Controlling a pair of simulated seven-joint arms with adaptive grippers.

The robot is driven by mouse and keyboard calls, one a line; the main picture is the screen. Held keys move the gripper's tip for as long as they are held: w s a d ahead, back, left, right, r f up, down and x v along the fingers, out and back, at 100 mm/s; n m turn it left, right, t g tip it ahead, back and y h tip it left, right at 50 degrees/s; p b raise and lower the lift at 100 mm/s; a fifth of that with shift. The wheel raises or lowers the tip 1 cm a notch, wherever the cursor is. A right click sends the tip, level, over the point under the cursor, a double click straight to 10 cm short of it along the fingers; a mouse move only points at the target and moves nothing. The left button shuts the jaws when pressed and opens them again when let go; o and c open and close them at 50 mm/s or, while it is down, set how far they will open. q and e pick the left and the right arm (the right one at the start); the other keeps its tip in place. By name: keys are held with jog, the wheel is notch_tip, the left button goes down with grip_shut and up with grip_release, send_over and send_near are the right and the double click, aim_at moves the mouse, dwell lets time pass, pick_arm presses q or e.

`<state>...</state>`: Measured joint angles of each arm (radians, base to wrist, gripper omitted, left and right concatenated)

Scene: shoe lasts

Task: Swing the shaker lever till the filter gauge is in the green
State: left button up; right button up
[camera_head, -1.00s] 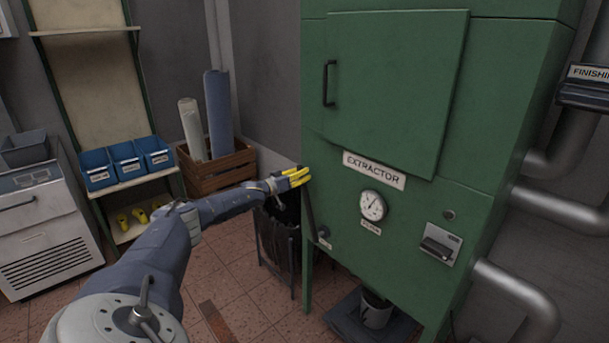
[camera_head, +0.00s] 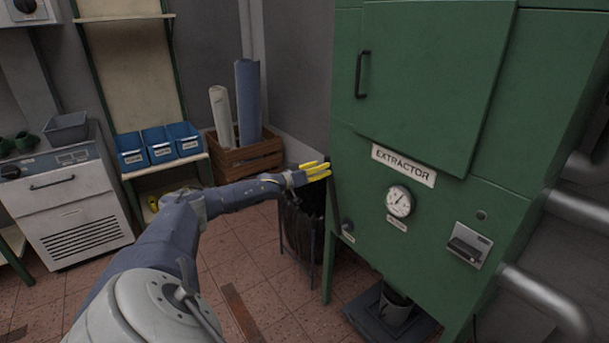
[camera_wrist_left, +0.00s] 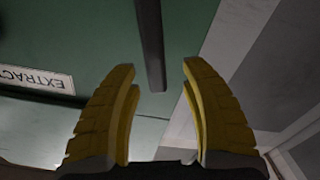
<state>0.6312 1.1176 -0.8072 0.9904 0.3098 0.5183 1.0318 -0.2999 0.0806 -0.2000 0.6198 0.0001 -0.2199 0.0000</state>
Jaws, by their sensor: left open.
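The green extractor cabinet (camera_head: 440,90) stands at the right, with a round white filter gauge (camera_head: 399,201) below its EXTRACTOR label. The gauge's needle and colour zones are too small to read. The shaker lever (camera_head: 336,205) is a dark bar at the cabinet's left front edge, rising from a pivot low on the panel. My left gripper (camera_head: 328,170), with yellow fingers, is open at the lever's upper end. In the left wrist view the lever (camera_wrist_left: 152,45) ends between and just beyond the open fingertips (camera_wrist_left: 158,68), with gaps on both sides. My right gripper is not in view.
A dark bin (camera_head: 301,225) stands beside the cabinet under my left wrist. A wooden crate (camera_head: 243,158) with rolls, blue bins (camera_head: 160,145) on a shelf and a white machine (camera_head: 72,205) are at the left.

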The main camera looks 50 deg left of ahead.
pick_arm(q)
jog(key=s, duration=0.7)
jog(key=shift+s+a, duration=0.4)
dwell(0.6)
